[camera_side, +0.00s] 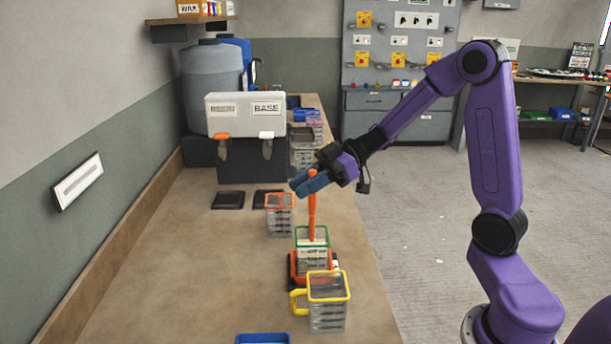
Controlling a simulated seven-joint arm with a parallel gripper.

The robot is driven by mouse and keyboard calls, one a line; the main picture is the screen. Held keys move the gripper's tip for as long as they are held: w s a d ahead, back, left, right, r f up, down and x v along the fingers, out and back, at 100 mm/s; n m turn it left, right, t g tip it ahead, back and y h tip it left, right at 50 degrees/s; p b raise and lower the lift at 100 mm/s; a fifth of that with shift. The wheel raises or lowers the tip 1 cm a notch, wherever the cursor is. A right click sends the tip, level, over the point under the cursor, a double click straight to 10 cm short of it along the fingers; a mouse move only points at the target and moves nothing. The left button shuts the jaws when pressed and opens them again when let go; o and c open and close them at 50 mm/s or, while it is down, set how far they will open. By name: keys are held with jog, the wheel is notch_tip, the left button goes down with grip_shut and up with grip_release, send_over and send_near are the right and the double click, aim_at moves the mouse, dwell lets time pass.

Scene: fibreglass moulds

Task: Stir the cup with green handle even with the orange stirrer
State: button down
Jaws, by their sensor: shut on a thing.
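The cup with the green handle (312,257) is a clear square cup with a green rim, standing on an orange and black base (297,270) on the bench. The orange stirrer (312,215) stands nearly upright, its lower end inside this cup. My gripper (303,187) is shut on the top of the stirrer, above the cup. The cup's handle cannot be made out clearly, and the yellow cup partly hides the front of the base.
A yellow-rimmed cup (328,312) stands just in front. An orange-rimmed cup (279,222) stands behind to the left. A blue-rimmed thing (262,339) is at the bottom edge. The bench's left side is clear.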

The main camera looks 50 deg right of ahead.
jog(key=shift+f, duration=2.95)
jog(key=shift+a, duration=0.1)
